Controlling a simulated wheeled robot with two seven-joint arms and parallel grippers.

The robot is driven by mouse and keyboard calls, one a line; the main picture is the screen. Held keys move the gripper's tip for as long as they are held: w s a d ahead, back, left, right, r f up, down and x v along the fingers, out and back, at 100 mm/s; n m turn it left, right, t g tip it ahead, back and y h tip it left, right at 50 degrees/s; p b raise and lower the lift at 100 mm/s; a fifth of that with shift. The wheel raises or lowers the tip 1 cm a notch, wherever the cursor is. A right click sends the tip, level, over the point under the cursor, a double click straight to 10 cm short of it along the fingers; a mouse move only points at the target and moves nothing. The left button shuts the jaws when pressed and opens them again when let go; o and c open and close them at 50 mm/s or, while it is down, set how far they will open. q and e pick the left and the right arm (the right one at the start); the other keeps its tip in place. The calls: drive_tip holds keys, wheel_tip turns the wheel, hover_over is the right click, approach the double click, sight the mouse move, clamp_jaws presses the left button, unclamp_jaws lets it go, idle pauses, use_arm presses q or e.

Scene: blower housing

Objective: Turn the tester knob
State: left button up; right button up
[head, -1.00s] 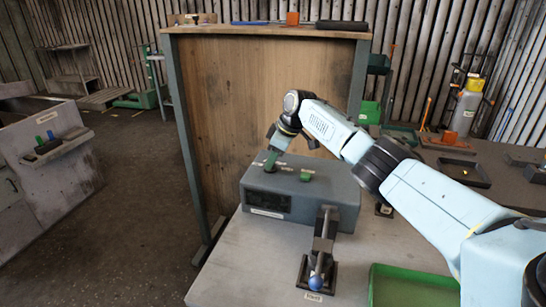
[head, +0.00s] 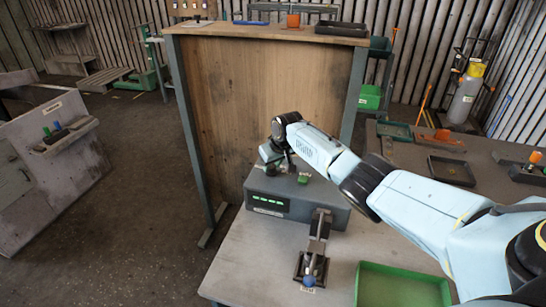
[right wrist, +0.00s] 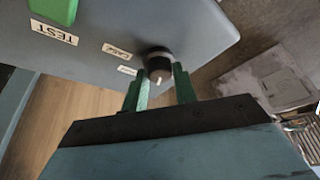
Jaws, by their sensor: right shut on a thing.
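The tester is a grey box (head: 322,206) on the grey table in the head view. Its front display (head: 268,201) shows lit green marks. My right gripper (head: 272,166) is over the left part of its top, and my arm hides the knob there. In the right wrist view, the dark round knob (right wrist: 158,63) with a pale mark on its end sits between the green fingers of my right gripper (right wrist: 160,82), which are shut on it. A green button (right wrist: 54,9) beside a TEST label shows at upper left; it also shows in the head view (head: 303,179). My left gripper is out of view.
A toggle clamp (head: 313,255) stands in front of the tester. A green tray (head: 403,285) lies at the table's front right. A wooden panel (head: 255,110) rises behind the tester. A black tray (head: 451,170) is farther right.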

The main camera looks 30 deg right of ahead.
drive_tip(key=shift+a+m+p, duration=0.1)
drive_tip(key=shift+m+p, duration=0.2)
drive_tip(key=shift+m, duration=0.1)
drive_tip(key=o, duration=1)
drive_tip(key=shift+c, duration=0.2)
drive_tip(key=shift+s+r, duration=0.15)
drive_tip(key=shift+r, duration=0.3)
drive_tip(key=p+v, duration=0.1)
drive_tip(key=v, duration=1.1)
drive_tip(key=shift+s+a+r, duration=0.15)
drive_tip(key=shift+r, duration=0.05)
